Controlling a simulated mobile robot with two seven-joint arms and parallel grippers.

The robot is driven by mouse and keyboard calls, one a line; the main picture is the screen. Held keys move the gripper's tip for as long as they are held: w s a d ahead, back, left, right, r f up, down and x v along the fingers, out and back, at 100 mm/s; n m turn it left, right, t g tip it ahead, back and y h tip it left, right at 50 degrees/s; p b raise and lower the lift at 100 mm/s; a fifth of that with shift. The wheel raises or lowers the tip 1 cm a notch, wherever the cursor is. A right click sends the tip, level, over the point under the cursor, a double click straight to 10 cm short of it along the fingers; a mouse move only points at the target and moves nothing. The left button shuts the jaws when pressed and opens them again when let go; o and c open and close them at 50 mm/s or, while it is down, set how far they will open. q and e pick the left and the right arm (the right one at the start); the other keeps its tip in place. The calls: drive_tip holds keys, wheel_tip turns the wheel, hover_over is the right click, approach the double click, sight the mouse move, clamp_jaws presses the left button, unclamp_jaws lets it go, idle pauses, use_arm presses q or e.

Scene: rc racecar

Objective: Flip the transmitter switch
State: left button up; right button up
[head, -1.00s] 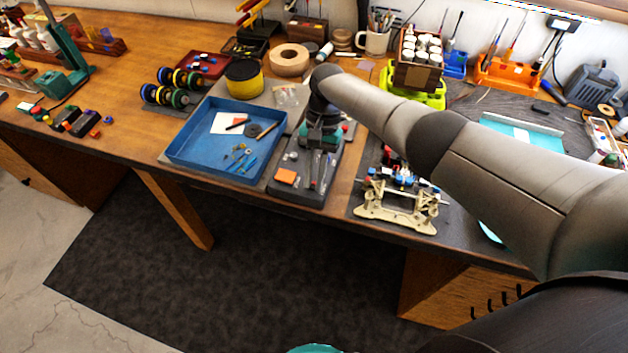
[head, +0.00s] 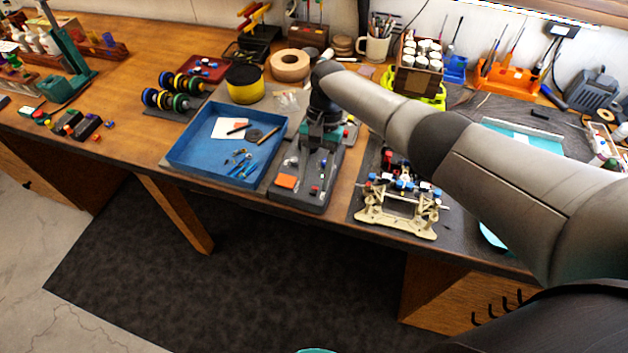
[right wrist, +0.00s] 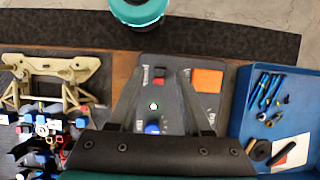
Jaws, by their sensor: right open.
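The transmitter is a dark grey panel (head: 292,196) at the table's front edge, right of the blue tray. It carries an orange square (head: 287,181) and small switches and knobs. Contact cannot be told. My left gripper is not in view.
The blue tray (head: 178,158) with small tools stands close on the left. A beige car chassis (head: 395,222) with parts stands on the right. A tape roll (head: 291,65) and yellow-black tin (head: 244,84) are behind. The floor in front is clear.

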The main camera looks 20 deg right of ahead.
drive_tip(key=v, duration=1.3)
drive_tip(key=shift+r, duration=0.25)
